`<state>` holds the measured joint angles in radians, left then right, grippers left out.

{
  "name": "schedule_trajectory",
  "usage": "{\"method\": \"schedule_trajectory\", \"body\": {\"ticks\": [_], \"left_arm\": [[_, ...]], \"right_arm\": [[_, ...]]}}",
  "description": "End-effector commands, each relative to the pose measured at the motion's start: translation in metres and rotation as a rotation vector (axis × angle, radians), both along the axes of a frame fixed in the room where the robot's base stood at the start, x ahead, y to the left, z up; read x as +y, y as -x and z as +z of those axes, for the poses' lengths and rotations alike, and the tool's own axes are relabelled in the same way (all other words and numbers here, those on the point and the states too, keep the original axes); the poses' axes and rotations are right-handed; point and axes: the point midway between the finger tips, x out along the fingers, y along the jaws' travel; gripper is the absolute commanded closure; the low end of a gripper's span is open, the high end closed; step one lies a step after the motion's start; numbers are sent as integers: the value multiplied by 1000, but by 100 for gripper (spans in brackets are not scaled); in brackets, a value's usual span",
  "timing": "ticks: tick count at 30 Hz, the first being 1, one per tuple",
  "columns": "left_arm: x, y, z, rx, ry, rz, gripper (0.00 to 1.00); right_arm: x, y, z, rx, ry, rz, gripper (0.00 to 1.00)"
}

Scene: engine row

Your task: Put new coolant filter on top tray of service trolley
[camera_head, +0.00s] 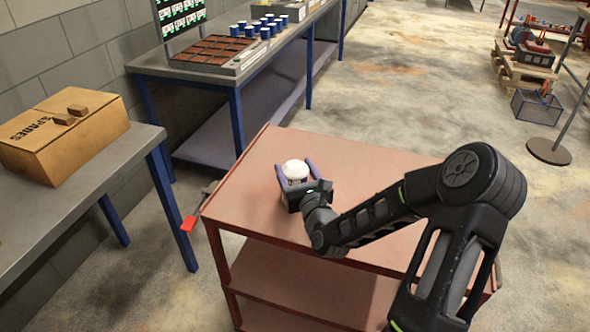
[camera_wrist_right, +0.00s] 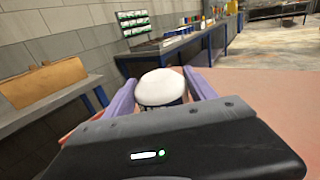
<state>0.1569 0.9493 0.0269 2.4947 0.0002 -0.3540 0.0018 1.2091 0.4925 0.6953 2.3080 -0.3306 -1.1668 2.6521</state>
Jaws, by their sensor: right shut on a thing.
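The coolant filter is a white rounded canister (camera_head: 295,170) between the fingers of my right gripper (camera_head: 296,176). My right gripper is shut on it, at or just over the top tray (camera_head: 350,160) of the red service trolley. The filter's lower part is hidden by the gripper, so I cannot tell whether it touches the tray. In the right wrist view the filter's white top (camera_wrist_right: 162,88) shows between the two purple fingers. My left gripper is not in view.
A bench behind holds a brown-celled tray (camera_head: 213,48) and several blue cups (camera_head: 265,30). The trolley top around the gripper is clear. A post with a round base (camera_head: 548,151) stands at right.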

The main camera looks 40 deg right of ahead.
Motion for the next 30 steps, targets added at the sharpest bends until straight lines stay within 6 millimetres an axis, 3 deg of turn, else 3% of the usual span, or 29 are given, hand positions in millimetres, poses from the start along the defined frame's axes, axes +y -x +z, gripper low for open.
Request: {"method": "schedule_trajectory", "body": {"ticks": [3, 4, 9, 12, 22, 30], "left_arm": [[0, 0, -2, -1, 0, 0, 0], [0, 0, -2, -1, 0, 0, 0], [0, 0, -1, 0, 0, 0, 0], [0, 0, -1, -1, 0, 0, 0], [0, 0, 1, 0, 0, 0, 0], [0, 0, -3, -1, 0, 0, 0]], "right_arm": [[0, 0, -2, -3, 1, 0, 90], [0, 0, -3, 1, 0, 0, 34], [0, 0, -2, 1, 0, 0, 20], [0, 0, -2, 1, 0, 0, 13], [0, 0, 2, 0, 0, 0, 13], [9, 29, -1, 3, 0, 1, 13]]}}
